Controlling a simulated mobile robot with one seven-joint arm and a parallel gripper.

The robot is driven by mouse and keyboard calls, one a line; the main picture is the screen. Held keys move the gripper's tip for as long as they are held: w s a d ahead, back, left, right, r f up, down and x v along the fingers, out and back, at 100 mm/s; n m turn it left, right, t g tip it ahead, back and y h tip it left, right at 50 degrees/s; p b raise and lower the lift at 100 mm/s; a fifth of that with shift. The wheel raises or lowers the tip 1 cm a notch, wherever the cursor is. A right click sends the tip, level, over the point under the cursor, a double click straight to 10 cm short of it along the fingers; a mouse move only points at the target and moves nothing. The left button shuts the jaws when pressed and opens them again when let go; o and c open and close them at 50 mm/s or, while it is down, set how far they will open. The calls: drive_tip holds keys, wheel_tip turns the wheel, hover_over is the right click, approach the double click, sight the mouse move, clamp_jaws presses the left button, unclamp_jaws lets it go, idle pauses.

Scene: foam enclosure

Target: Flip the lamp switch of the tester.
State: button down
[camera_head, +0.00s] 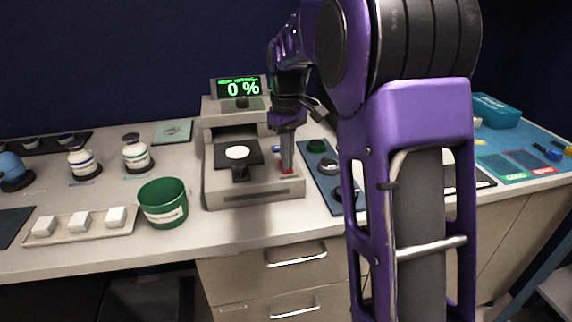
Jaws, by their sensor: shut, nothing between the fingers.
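The tester (222,188) is a beige-grey machine on the counter, left of my arm. Its raised display (238,88) reads "0 %" in green. A black holder with a white round disc (237,153) sits in its bay. My gripper (287,168) is shut and empty, pointing down over the right front of the tester. Its tips are close to a small red part (289,172) on the tester's front ledge. I cannot tell whether they touch it. The lamp switch itself is not clear; my gripper may hide it.
A green bin (163,203), a tray with white blocks (60,228) and white bottles (136,153) stand left of the tester. A dark blue panel with round pieces (323,170) lies close on its right. Drawers (290,272) are below the counter.

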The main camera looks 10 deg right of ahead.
drive_tip(key=shift+r, duration=0.1)
wheel_tip(320, 180, up, 7)
drive_tip(key=p, duration=0.6)
idle(0.5)
